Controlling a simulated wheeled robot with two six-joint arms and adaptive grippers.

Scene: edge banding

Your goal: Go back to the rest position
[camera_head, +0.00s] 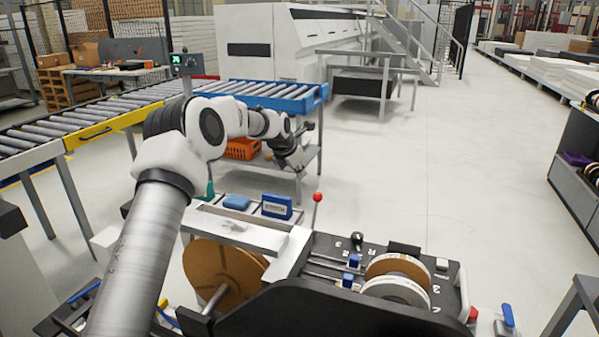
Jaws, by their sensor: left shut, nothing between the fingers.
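My left arm comes in from the lower left, rises, and bends over to the right. Its dark gripper (291,162) points down in front of the blue roller conveyor's end, above the floor side of the machine. The fingers are small in the picture; they look shut, with nothing held. My right gripper is not in view.
Below is a bench machine with a brown disc (222,272), edge rolls (397,288) and a red-knobbed lever (317,197). Blue boxes (277,207) lie behind it. The blue roller conveyor (290,104) and an orange crate (242,149) stand beyond. Floor (450,170) at right is clear.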

